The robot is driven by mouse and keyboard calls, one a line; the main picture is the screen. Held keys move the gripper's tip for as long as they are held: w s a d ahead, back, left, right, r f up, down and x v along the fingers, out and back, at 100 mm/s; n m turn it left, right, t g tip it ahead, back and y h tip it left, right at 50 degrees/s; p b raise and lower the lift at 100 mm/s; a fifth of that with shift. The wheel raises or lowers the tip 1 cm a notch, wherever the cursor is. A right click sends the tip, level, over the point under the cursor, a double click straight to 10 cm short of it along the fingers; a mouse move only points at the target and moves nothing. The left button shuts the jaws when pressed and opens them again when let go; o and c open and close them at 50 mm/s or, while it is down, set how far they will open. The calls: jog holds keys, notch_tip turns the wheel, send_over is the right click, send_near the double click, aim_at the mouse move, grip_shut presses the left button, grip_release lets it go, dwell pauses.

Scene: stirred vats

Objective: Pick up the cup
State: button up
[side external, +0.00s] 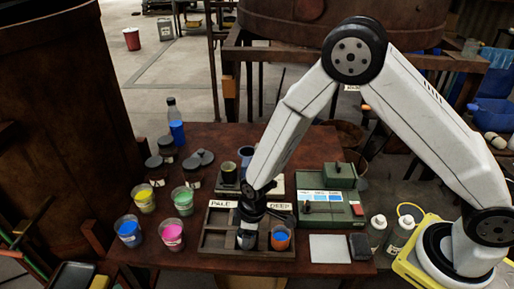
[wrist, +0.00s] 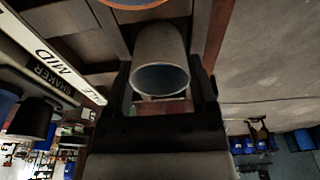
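A grey cup (wrist: 160,48) stands between the fingers of my gripper (wrist: 165,100) in the wrist view, with its rim and bluish inside facing the camera. One finger is on each side of it, and a narrow gap seems to show on the right. In the side view my gripper (side external: 247,236) is low over the middle of the wooden tray (side external: 216,217) labelled PALE and DEEP. It mostly hides the cup (side external: 246,241) there. A cup with blue inside and an orange band (side external: 281,238) stands in the tray's right compartment.
Cups of yellow (side external: 144,198), green (side external: 183,200), blue (side external: 129,231) and pink (side external: 172,235) stand left of the tray. A green box device (side external: 330,210) and a pale pad (side external: 330,248) are at right. Dark cups stand behind the tray.

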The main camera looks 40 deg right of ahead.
jog(key=c, duration=0.7)
jog(key=shift+o, duration=0.2)
jog(key=shift+r, duration=0.2)
jog(key=shift+r, duration=0.85)
jog(key=s+d+r, duration=0.4)
jog(key=s+r, duration=0.7)
jog(key=s, duration=0.2)
jog(key=shift+s+d, duration=0.15)
jog(key=shift+d, duration=0.05)
